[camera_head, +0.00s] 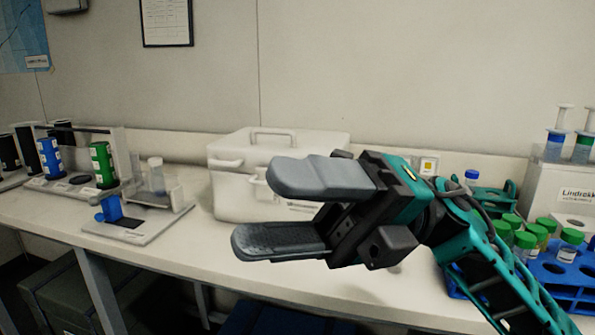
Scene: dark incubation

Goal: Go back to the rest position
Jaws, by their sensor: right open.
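My right gripper (272,212) reaches in from the lower right, large in the foreground. Its two grey fingers are spread apart with nothing between them. It hangs in front of the white lidded box (232,192) and hides part of the box's front and right side. My left gripper is not in view.
A white bench (185,245) runs along the wall. At the left stand a rack with blue and green cylinders (102,165) and a small stand with a blue clamp (112,208). At the right, a blue rack (556,272) holds green-capped tubes beside a white labelled box (563,195).

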